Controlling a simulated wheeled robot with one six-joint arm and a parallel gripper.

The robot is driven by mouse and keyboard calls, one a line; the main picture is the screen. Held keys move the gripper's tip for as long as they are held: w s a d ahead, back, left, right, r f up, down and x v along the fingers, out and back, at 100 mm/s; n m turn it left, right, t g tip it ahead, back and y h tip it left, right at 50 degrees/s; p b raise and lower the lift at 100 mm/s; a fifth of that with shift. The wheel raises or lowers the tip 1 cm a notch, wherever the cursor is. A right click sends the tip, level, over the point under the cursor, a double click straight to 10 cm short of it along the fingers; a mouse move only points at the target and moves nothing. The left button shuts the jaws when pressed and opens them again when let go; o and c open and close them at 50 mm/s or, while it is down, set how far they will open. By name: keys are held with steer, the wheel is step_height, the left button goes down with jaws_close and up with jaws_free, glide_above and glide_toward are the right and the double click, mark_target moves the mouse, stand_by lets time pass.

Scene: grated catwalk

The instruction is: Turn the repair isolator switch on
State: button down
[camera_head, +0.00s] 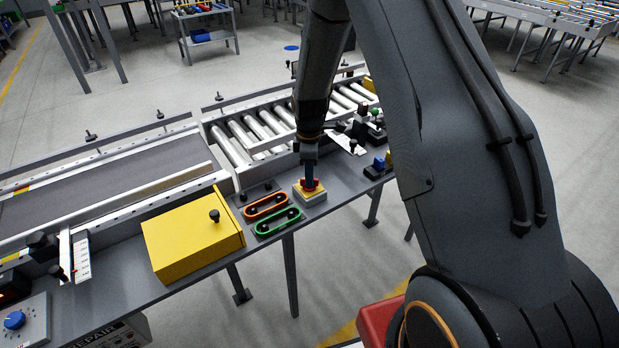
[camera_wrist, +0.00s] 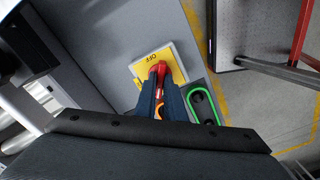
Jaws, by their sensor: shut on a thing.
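The repair isolator switch has a red handle (camera_head: 318,184) on a square yellow plate (camera_head: 318,197) with a pale base, on the grey shelf beside the conveyor. In the wrist view the red handle (camera_wrist: 176,73) stands on the yellow plate (camera_wrist: 137,77), just beside black lettering that reads OFF. My gripper (camera_head: 310,183) points down from above and is shut on the red handle. Its two dark fingers (camera_wrist: 159,92) sit either side of the handle and hide its lower part and part of the plate.
An orange-rimmed slot (camera_head: 266,206) and a green-rimmed slot (camera_head: 277,222) lie left of the switch, then a yellow box (camera_head: 190,245) with a black knob. A small blue-topped control (camera_head: 379,165) stands to the right. A roller conveyor (camera_head: 250,135) runs behind.

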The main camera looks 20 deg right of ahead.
steer(key=m+b, duration=0.1)
steer(key=m, duration=0.4)
steer(key=shift+m, duration=0.3)
steer(key=m, duration=0.5)
steer(key=shift+b, duration=0.3)
steer(key=c, duration=1.8)
jaws_free()
steer(key=shift+c, duration=0.2)
steer(key=shift+r, duration=0.15)
steer(key=shift+r+b, duration=0.9)
steer(key=shift+r, duration=2.9)
